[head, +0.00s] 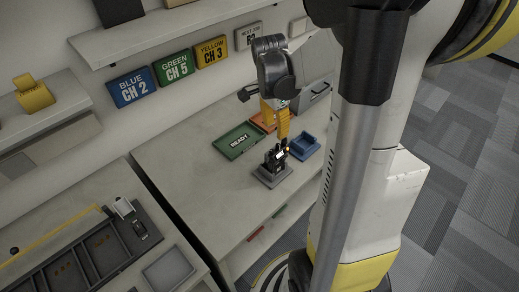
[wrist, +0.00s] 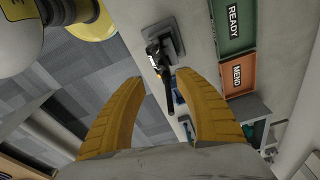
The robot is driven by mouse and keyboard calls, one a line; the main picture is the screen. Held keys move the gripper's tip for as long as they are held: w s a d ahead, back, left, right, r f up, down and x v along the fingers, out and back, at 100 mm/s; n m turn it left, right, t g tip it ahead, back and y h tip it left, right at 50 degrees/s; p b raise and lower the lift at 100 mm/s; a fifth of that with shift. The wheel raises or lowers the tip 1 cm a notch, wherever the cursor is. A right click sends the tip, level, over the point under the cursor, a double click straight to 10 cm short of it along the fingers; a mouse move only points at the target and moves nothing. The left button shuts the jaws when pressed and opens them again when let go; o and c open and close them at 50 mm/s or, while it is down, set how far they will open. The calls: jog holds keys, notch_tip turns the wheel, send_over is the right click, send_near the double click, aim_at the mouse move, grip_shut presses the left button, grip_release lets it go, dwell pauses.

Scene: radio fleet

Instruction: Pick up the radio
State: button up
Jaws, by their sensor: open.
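A black radio (head: 275,158) stands upright on a small grey stand (head: 270,180) on the counter. In the wrist view the radio (wrist: 155,55) shows beyond the fingertips with its thin antenna, and the grey stand (wrist: 172,42) lies behind it. My gripper (head: 276,134) has yellow fingers and hangs just above and behind the radio in the head view. In the wrist view my gripper (wrist: 161,76) is open, with its fingers wide apart and nothing held. The antenna lies in the gap between the fingers in that view. I cannot tell whether a finger touches it.
Around the stand are a green READY tray (head: 230,148), an orange tray (head: 258,123) marked MEND in the wrist view, and a blue tray (head: 298,151). A grey case (head: 318,97) stands behind. Another handheld device (head: 139,229) sits at the left rack. The counter's front left is clear.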

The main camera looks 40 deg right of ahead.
aim_at(278, 144)
jog(key=f+b, duration=0.1)
jog(key=f, duration=0.2)
jog(key=d+f+b, duration=0.1)
jog(key=f, duration=0.2)
jog(key=f+b, duration=0.1)
jog(key=f, duration=0.2)
jog(key=shift+d+f, duration=0.35)
jog(key=shift+d, duration=0.05)
jog(key=shift+r, duration=0.1)
grip_shut()
